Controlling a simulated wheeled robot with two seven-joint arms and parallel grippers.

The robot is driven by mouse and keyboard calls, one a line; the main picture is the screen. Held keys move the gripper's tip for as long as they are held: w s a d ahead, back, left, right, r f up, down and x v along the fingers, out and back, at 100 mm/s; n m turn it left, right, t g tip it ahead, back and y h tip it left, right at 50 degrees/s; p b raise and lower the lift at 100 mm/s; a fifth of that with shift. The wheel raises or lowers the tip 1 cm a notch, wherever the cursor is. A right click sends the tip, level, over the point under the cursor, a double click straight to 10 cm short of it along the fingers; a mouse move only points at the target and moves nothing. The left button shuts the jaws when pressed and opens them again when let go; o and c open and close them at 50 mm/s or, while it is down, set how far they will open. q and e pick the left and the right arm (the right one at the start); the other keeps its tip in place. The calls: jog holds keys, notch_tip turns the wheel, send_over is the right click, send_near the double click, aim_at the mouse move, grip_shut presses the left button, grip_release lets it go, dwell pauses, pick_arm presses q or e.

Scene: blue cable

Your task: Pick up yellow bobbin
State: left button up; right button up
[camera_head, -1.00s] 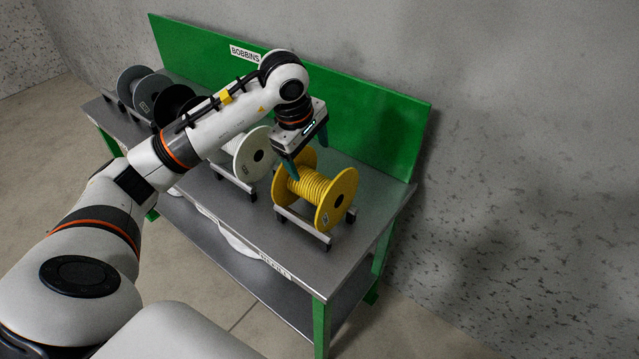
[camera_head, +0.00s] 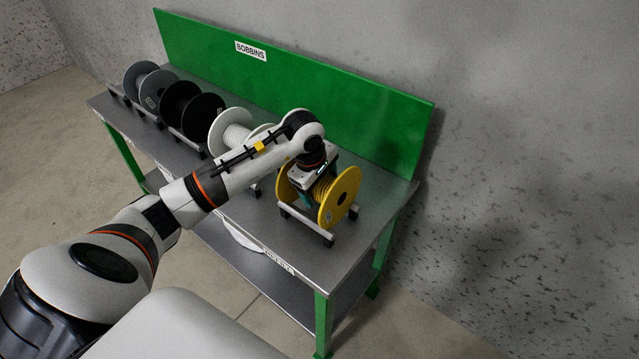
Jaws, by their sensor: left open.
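The yellow bobbin (camera_head: 340,199) stands on its side on a small metal stand (camera_head: 306,225) at the right end of the table. Yellow cable is wound between its two round flanges. My left gripper (camera_head: 312,196) is directly over the bobbin, reaching down between the flanges around the wound cable. Its jaws are open; the fingertips are mostly hidden by the bobbin and the gripper body. I cannot tell whether the fingers touch the cable. My right gripper is not in view.
White (camera_head: 228,130), black (camera_head: 191,111) and grey (camera_head: 149,86) bobbins stand in a row to the left. A green back panel (camera_head: 370,125) labelled BOBBINS rises behind them. The grey tabletop (camera_head: 375,215) is clear right of the yellow bobbin. A lower shelf (camera_head: 262,275) is underneath.

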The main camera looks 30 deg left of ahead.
pick_arm(q)
jog(key=shift+c, duration=0.5)
jog(key=c, duration=1.5)
jog(key=shift+r, duration=0.1)
jog(key=shift+r, duration=0.1)
